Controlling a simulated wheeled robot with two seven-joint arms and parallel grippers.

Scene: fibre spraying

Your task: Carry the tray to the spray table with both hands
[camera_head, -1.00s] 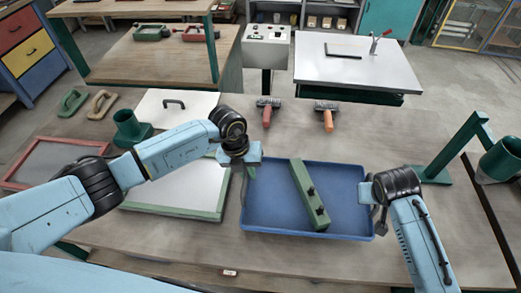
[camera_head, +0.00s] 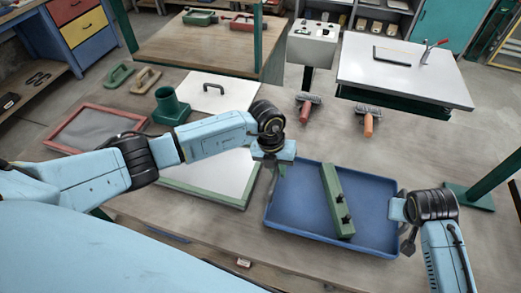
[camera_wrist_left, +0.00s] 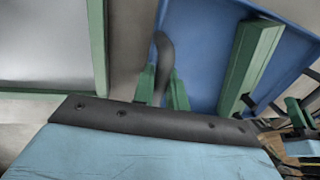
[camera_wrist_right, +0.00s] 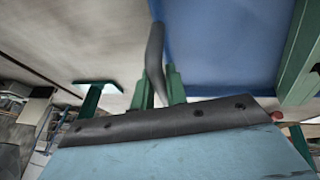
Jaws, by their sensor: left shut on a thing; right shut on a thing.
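The blue tray (camera_head: 300,222) is over the near wooden table, with a green bar (camera_head: 334,200) with dark knobs lying in it. I cannot tell whether it touches the tabletop. My left gripper (camera_head: 277,168) is shut on the tray's left handle; the left wrist view shows green fingertips (camera_wrist_left: 165,90) around the dark handle (camera_wrist_left: 163,60). My right gripper (camera_head: 404,222) is shut on the right handle, a dark curved strip (camera_wrist_right: 155,55) in the right wrist view. A white-topped table (camera_head: 400,72) with a red-handled lever stands at the back right; a grey control box (camera_head: 313,42) is beside it.
On the near table (camera_head: 270,105), a green-framed white panel (camera_head: 215,175), red-framed screen (camera_head: 90,128) and green cup (camera_head: 170,105) lie left of the tray. Two orange-handled brushes (camera_head: 368,124) are behind it. A green stand (camera_head: 470,194) is right of it.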

